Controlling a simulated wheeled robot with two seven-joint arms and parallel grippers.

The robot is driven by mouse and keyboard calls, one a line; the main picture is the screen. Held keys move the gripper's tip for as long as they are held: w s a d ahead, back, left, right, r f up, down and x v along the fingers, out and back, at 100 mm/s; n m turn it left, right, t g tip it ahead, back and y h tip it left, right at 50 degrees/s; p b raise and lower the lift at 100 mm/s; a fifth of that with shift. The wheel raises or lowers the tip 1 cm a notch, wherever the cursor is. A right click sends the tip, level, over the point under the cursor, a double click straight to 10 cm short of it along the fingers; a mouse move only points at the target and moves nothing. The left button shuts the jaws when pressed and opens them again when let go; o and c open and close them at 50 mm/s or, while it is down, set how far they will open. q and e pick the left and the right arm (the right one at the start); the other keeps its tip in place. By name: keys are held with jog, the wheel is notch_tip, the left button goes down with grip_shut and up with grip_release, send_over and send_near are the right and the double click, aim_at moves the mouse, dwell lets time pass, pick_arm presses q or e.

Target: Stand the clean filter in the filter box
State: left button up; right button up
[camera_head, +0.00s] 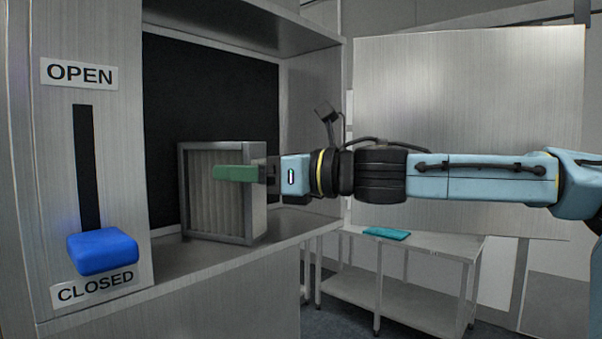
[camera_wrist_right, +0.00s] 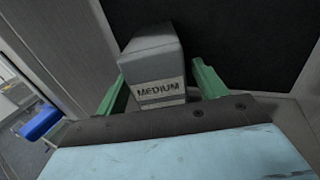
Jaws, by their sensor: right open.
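A filter (camera_head: 210,205) with a grey frame and pale grey-beige pleats stands upright in the filter box (camera_head: 185,259), on its floor near the front edge. My right gripper (camera_head: 235,173) reaches in from the right. One green finger lies in front of the pleated face; the other is hidden behind the filter. In the right wrist view the filter (camera_wrist_right: 152,62) shows a grey edge labelled MEDIUM between the two open fingers of the right gripper (camera_wrist_right: 163,86). Gaps show on both sides of it. My left gripper is out of view.
A blue lever (camera_head: 102,251) on the left panel is at CLOSED. The box's back wall (camera_head: 215,95) is dark. A large metal panel (camera_head: 470,90) stands behind my arm. A side table (camera_head: 440,245) holds a teal folded cloth (camera_head: 386,233).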

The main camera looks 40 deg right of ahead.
jog(key=b+v, duration=0.2)
jog(key=v, duration=0.6)
jog(key=shift+s, duration=0.3)
jog(key=shift+w+d, duration=0.1)
